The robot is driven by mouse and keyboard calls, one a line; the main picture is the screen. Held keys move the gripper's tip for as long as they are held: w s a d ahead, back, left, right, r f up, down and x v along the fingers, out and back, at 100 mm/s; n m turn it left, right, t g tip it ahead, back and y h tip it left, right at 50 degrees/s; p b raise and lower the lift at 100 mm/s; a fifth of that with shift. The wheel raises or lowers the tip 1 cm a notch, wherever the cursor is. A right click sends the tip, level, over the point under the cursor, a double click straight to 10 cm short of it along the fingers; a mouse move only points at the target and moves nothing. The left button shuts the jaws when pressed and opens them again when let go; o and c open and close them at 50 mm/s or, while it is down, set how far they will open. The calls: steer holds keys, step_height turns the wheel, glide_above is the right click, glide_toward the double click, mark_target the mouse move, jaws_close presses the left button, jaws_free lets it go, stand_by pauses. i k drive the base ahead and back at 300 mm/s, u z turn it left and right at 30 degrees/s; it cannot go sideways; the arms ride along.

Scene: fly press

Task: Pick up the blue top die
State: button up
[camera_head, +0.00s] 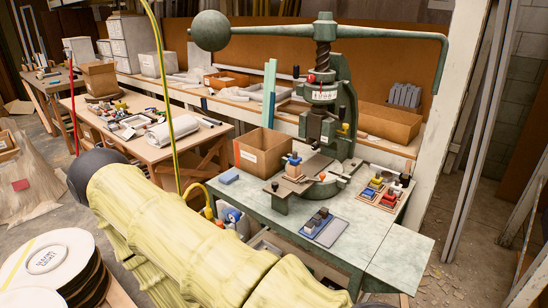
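Several small blocks with blue parts stand on the green press table (345,250). A blue-topped block (293,159) stands upright at the front of the fly press (337,100). A wooden tray (381,206) at the right holds small blocks in blue, yellow, red and dark colours. I cannot tell for sure which blue piece is the top die. My arm in its yellow sleeve crosses the lower left, but my gripper is not in view.
The press's long lever and ball weight (210,31) reach out above. Stacked round discs (47,262) stand at lower left. The table's front right is bare.

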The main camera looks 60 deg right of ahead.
mark_target(293, 160)
steer(key=i, duration=1.05)
steer(key=z, duration=1.4)
